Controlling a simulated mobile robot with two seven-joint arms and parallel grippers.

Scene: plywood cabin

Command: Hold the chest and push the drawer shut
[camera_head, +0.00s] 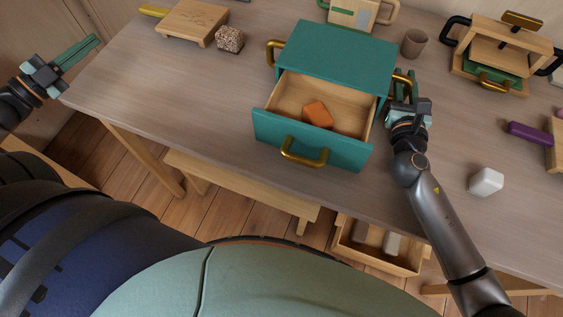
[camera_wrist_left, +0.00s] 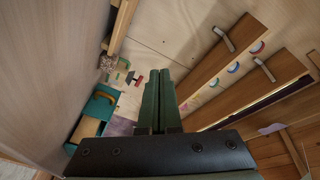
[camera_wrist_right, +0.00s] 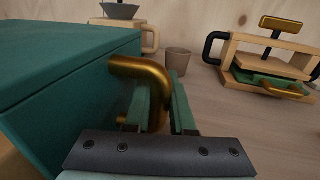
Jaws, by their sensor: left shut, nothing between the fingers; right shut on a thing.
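A teal chest (camera_head: 335,55) stands on the table with gold handles on its left and right sides. Its drawer (camera_head: 312,140) is pulled well out toward me and has a gold front handle (camera_head: 304,153). An orange block (camera_head: 318,115) lies in the drawer. My right gripper (camera_head: 405,87) is shut on the chest's right handle; the right wrist view shows the gold handle (camera_wrist_right: 143,73) between its fingers. My left gripper (camera_head: 78,53) is shut and empty, off the table's left end, far from the chest. The left wrist view shows its fingers (camera_wrist_left: 160,95) together.
The table (camera_head: 215,105) is clear left of the drawer. A speckled block (camera_head: 230,39) and a wooden board (camera_head: 194,22) lie at back left. A grey cup (camera_head: 414,43), a wooden press (camera_head: 495,55), a purple object (camera_head: 530,134) and a white block (camera_head: 486,182) are to the right.

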